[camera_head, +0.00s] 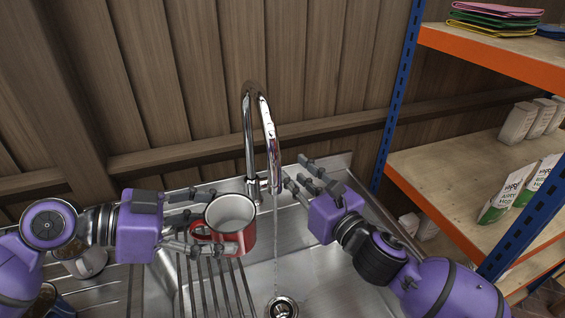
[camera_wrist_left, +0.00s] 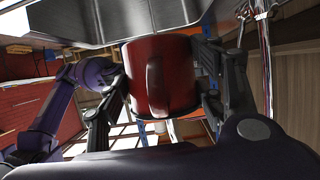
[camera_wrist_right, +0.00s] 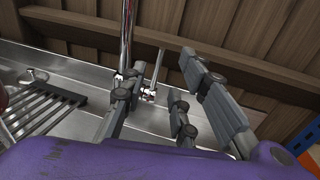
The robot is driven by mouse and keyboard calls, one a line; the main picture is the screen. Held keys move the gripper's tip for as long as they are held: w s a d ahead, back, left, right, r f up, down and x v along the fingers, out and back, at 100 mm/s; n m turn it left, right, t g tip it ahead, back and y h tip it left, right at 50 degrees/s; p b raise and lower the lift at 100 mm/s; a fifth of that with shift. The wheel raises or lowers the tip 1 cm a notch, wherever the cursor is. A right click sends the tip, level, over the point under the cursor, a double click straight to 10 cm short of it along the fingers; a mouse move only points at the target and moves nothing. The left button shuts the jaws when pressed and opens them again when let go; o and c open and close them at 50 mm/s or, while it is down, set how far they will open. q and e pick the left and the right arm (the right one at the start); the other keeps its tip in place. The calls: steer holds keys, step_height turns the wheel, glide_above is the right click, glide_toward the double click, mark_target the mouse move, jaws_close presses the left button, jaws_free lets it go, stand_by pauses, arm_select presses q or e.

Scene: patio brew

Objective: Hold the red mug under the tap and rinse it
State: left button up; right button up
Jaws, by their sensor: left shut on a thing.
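The red mug (camera_head: 246,236), white inside, is upright over the left part of the sink (camera_head: 330,283). It also shows between the fingers in the left wrist view (camera_wrist_left: 178,80). My left gripper (camera_head: 219,222) is shut on the mug. The chrome tap (camera_head: 247,125) stands behind the sink, and a thin water stream (camera_head: 276,235) falls from its spout to the drain (camera_head: 282,307). The mug is just left of the stream, apart from it. My right gripper (camera_head: 300,175) is open and empty, close to the right of the tap; its spread fingers (camera_wrist_right: 155,110) face the tap's base and lever (camera_wrist_right: 152,82).
A pale mug (camera_head: 88,263) and a dark mug (camera_head: 48,300) stand at the far left, partly hidden. A shelf (camera_head: 450,190) with boxes (camera_head: 520,190) stands at the right. A wooden wall is behind the tap.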

steer(key=x, duration=0.6)
steer(key=shift+w, duration=0.15)
steer(key=shift+a, duration=0.1)
steer(key=shift+c, duration=0.3)
jaws_close()
